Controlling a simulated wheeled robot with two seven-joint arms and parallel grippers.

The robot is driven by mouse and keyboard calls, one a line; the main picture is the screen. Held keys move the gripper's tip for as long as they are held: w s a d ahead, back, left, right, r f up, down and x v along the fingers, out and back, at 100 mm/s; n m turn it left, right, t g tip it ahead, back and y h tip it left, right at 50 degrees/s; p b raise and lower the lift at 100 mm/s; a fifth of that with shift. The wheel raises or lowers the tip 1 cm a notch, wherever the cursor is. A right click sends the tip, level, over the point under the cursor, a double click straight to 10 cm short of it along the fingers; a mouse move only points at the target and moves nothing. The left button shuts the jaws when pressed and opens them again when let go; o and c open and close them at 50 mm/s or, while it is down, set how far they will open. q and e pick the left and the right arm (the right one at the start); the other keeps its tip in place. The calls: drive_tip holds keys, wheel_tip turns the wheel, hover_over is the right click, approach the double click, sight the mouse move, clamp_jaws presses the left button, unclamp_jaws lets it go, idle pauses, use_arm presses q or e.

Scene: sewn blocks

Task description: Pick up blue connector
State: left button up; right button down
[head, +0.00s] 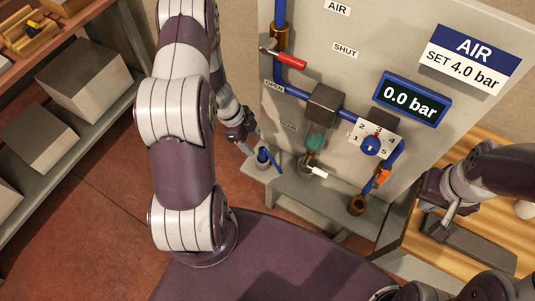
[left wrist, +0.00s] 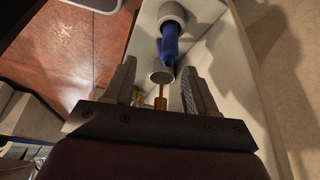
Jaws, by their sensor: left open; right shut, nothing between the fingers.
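The blue connector (head: 263,156) stands in a grey round holder (head: 262,170) on the ledge at the foot of the panel. My left gripper (head: 249,143) is open just above the connector. Its fingers show on either side in the left wrist view (left wrist: 162,80), with nothing gripped; contact cannot be told. My right gripper (head: 440,222) is shut and empty at the right, over the wooden bench.
The panel carries blue pipes, a red-handled valve (head: 290,60), a numbered dial (head: 371,145) and a gauge (head: 411,101) reading 0.0 bar. Shelves with grey boxes (head: 84,80) stand left.

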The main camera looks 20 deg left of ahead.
sight(262, 148)
use_arm(q)
drive_tip(key=f, duration=0.2)
drive_tip(key=w+d+f, duration=0.2)
drive_tip(key=f, duration=0.1)
drive_tip(key=shift+w+d+f, duration=0.1)
drive_tip(key=shift+w+f, duration=0.05)
drive_tip(key=shift+f, duration=0.2)
drive_tip(key=shift+x, duration=1.25)
drive_tip(key=shift+s+f, duration=0.2)
drive_tip(key=shift+s, duration=0.15)
drive_tip(key=shift+w, duration=0.1)
drive_tip(key=shift+w+f, duration=0.1)
drive_tip(key=shift+d, duration=0.15)
drive_tip(key=c, duration=0.9)
clamp_jaws()
use_arm(e)
drive_tip(key=shift+w+f, duration=0.1)
drive_tip(key=shift+w, duration=0.55)
